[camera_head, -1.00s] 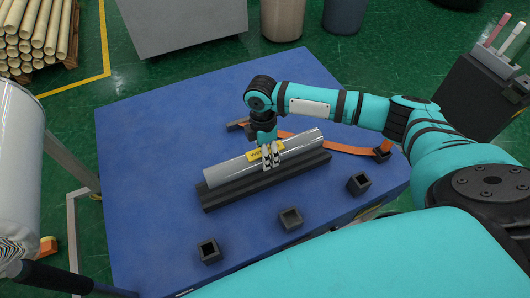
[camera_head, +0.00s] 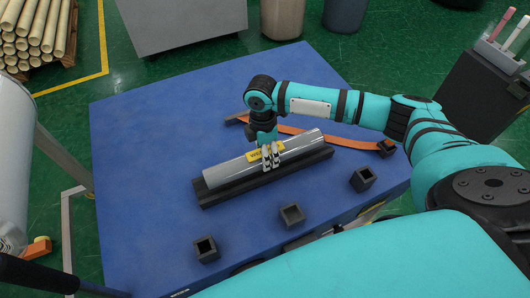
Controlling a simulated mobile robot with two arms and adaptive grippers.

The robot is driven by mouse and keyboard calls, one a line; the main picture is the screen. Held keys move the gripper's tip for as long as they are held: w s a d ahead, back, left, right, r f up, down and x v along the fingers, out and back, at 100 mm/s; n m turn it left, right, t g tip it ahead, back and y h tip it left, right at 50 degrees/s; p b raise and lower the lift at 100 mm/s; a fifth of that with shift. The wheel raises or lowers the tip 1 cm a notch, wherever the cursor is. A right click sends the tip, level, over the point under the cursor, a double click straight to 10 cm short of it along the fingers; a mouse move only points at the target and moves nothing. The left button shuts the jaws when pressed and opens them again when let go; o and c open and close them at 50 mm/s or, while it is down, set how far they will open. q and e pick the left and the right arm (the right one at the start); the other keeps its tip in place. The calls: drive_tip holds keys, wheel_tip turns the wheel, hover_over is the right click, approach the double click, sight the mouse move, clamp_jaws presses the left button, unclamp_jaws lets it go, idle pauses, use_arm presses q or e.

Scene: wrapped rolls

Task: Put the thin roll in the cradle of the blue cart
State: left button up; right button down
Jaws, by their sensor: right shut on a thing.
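The thin roll (camera_head: 225,172) is wrapped in shiny grey film and has a yellow label near its middle. It lies lengthwise along the black cradle (camera_head: 222,195) on the blue cart top (camera_head: 140,160). My right gripper (camera_head: 270,162) reaches down from above and is shut on the roll beside the label. The roll looks to be down in the cradle, but whether it touches all along cannot be told. My left gripper is not in view.
Black square sockets (camera_head: 291,214) stand along the cart's near edge. An orange strap (camera_head: 335,142) lies behind the cradle. A large wrapped roll (camera_head: 12,165) stands at the left edge, beside a metal frame (camera_head: 67,240). The cart top's left part is bare.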

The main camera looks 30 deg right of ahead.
drive_tip(key=shift+f, duration=1.3)
drive_tip(key=shift+c, duration=1.9)
unclamp_jaws()
drive_tip(key=shift+f, duration=0.1)
drive_tip(key=r, duration=0.8)
drive_tip(key=w+r, duration=0.1)
drive_tip(key=r, duration=0.3)
